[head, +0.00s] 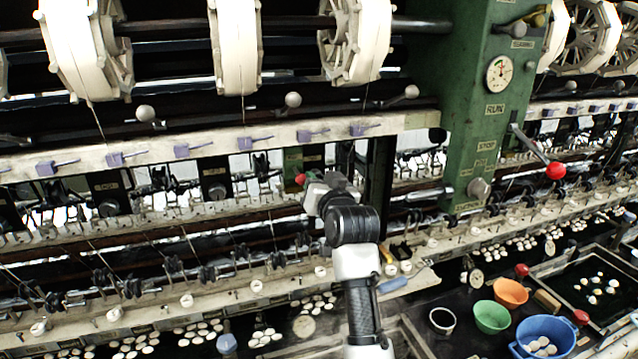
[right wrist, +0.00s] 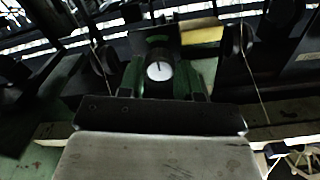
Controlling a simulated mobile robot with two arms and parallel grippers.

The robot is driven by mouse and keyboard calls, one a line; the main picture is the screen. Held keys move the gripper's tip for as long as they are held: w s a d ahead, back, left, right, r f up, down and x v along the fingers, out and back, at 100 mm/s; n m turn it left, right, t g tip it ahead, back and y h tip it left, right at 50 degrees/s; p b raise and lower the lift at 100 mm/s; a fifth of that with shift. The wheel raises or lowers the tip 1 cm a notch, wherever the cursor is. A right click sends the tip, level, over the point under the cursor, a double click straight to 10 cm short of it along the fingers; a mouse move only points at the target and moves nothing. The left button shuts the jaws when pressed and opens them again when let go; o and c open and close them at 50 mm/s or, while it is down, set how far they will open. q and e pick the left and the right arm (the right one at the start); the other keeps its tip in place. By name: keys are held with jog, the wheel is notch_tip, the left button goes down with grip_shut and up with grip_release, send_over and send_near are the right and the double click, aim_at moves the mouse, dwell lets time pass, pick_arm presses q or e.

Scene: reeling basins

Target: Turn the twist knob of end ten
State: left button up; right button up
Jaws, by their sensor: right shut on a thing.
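My right gripper (head: 314,186) reaches up from the lower middle to the machine's row of ends, below the pale rail. It is shut on a small part there, which looks like the twist knob; in the head view my gripper hides it. In the right wrist view a round white face with a dark mark, the twist knob (right wrist: 159,70), sits in a green and black mount just beyond my gripper's dark front edge. I cannot read an end number in either view. My left gripper is not in view.
A green post (head: 470,110) with a gauge (head: 499,74) and a red-tipped lever (head: 554,171) stands to the right. White reels hang above. Below, the dark basin table holds a blue bowl (head: 562,331), a green bowl (head: 492,317), an orange bowl (head: 511,292) and many pale cocoons.

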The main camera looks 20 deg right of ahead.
jog(key=shift+f, duration=0.1)
dwell(0.4)
jog(key=o, duration=0.9)
